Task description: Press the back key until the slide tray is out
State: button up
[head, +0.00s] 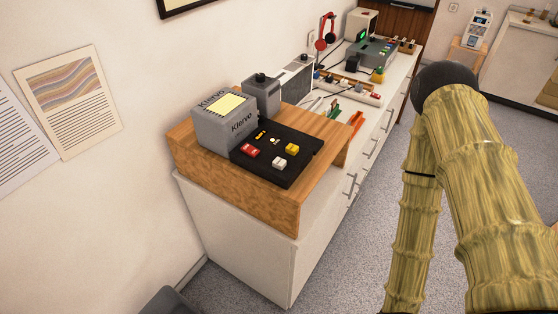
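A grey box (223,126) with lettering on its side and a pale yellow panel on top stands on a wooden riser (240,188). A black key panel (296,170) lies in front of it. It carries a red key (250,150), a white key (279,163), a yellow key (292,148) and small yellow and white marks. I cannot read which key is the back key. I cannot make out a slide tray. My arm's bamboo-patterned links are at the right, apart from the panel. My gripper is not in view.
A darker grey device (262,95) stands behind the box. The white cabinet (241,242) runs back with a power strip (349,88), red headphones (325,32) and a grey unit (371,53). The wall is close at left. Carpet floor (355,250) is clear in front.

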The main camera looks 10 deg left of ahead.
aim_at(280, 163)
jog(key=z, duration=2.65)
jog(key=k, duration=1.45)
jog(key=u, duration=1.75)
